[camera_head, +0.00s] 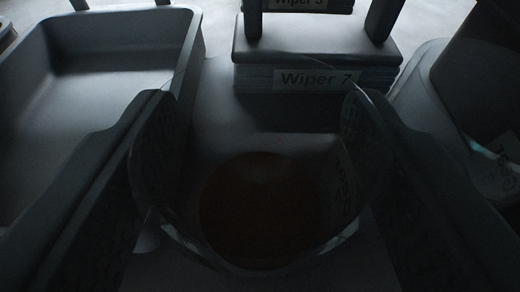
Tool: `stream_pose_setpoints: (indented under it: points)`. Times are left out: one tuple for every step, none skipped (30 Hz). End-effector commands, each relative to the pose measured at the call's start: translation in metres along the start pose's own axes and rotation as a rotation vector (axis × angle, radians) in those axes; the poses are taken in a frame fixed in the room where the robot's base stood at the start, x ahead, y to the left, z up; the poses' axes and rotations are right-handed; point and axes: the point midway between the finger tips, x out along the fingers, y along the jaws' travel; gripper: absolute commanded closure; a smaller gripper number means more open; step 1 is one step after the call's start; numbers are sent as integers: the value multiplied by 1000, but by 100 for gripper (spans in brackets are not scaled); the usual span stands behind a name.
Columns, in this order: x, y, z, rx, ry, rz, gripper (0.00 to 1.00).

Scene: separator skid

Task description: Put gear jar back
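In the head camera view, a clear glass jar (258,215) with dark reddish-brown contents at its bottom fills the lower middle. Its rim is open, and part of a printed label shows on its right side. My gripper (258,120) has one dark finger on each side of the jar, and both appear to press against the glass. The jar looks upright, seen from above and behind. I cannot tell whether its base touches the surface below.
An empty grey tray (185,75) stands at the left. A block labelled "Wiper 7" (317,78) is just beyond the jar, with another "Wiper" label behind it. A dark rounded container (480,80) stands at the right. A strip of bare surface (218,85) lies between tray and block.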

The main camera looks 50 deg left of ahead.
Motion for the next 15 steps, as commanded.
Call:
stream_pose_setpoints:
  points:
    - [0,0,0,0,0,0,74]
    - [0,0,0,0,0,0,74]
    - [0,0,0,0,0,0,74]
    - [0,0,1,0,0,0,74]
    - [0,0,1,0,0,0,74]
    - [1,0,2,0,0,0,74]
    - [1,0,3,0,0,0,74]
    - [1,0,3,0,0,0,41]
    - [1,0,3,0,0,0,35]
    - [1,0,3,0,0,0,35]
    - [1,0,3,0,0,0,35]
    - [1,0,3,0,0,0,35]
    - [1,0,3,0,0,0,35]
    - [1,0,3,0,0,0,35]
    - [1,0,3,0,0,0,35]
